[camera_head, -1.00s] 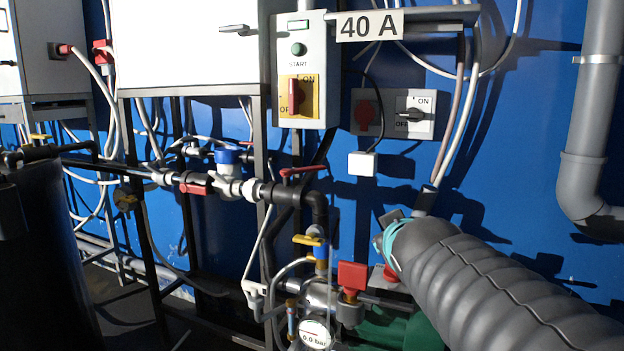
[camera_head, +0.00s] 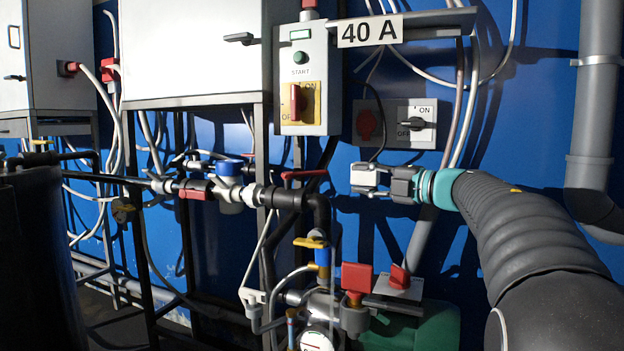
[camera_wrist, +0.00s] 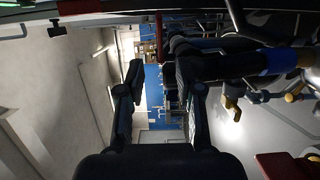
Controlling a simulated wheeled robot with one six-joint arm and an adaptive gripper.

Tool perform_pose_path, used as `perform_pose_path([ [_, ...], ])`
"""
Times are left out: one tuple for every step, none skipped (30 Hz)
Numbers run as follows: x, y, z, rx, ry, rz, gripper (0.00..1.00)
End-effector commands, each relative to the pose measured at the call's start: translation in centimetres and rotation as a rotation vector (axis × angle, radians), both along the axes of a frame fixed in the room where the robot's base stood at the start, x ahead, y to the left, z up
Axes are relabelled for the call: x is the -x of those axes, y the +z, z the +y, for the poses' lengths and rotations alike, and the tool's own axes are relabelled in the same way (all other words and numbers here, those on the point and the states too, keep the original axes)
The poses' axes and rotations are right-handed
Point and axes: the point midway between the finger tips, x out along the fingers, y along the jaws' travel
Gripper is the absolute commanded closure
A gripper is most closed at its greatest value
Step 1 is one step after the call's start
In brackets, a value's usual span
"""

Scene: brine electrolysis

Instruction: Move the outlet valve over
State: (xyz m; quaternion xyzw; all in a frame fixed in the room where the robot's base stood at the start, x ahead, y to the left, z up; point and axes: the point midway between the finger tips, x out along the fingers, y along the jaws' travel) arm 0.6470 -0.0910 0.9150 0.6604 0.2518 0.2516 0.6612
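Several valves are in view, and I cannot tell by any label which is the outlet valve. A red lever (camera_head: 304,174) sits on top of the black pipe elbow at centre. A red-handled valve (camera_head: 196,191) lies further left on the same pipe run. A yellow-handled valve (camera_head: 311,242) and a square red handle (camera_head: 357,277) are lower down. My gripper (camera_head: 358,178) is right of the red lever, apart from it in the picture, pointing left. In the wrist view its fingers (camera_wrist: 158,78) are spread with nothing between them.
The control box (camera_head: 303,80) with a red rotary switch hangs above the pipes. A black OFF/ON switch (camera_head: 417,124) is above my gripper. A grey pipe (camera_head: 590,100) runs down the right. A dark tank (camera_head: 40,260) stands at left. Blue wall shows behind.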

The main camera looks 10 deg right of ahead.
Motion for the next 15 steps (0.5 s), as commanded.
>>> perform_pose_path([
  [-0.3, -0.1, 0.3, 0.002, 0.004, 0.001, 0.65],
  [-0.5, -0.1, 0.6, 0.001, 0.005, 0.001, 0.65],
  [-0.9, -0.1, 1.0, 0.001, 0.006, 0.001, 0.65],
  [-1.3, -0.1, 1.3, 0.001, 0.005, 0.001, 0.65],
  [-1.6, -0.1, 1.6, 0.000, 0.005, 0.001, 0.65],
  [-2.1, -0.1, 2.1, 0.000, 0.006, 0.001, 0.65],
  [-2.6, -0.1, 2.5, 0.000, 0.005, 0.001, 0.65],
  [-3.0, -0.1, 2.8, -0.001, 0.005, 0.001, 0.65],
  [-3.6, -0.1, 3.4, -0.001, 0.006, 0.001, 0.65],
  [-4.0, -0.1, 3.7, -0.001, 0.005, 0.001, 0.65],
  [-4.4, -0.1, 4.1, -0.001, 0.005, 0.001, 0.65],
  [-5.0, 0.0, 4.6, 0.000, 0.005, 0.000, 0.65],
  [-5.4, -0.1, 5.0, 0.000, 0.004, 0.000, 0.65],
  [-5.8, -0.1, 5.3, -0.001, 0.005, 0.001, 0.65],
  [-6.4, -0.1, 5.9, 0.000, 0.004, 0.000, 0.65],
])
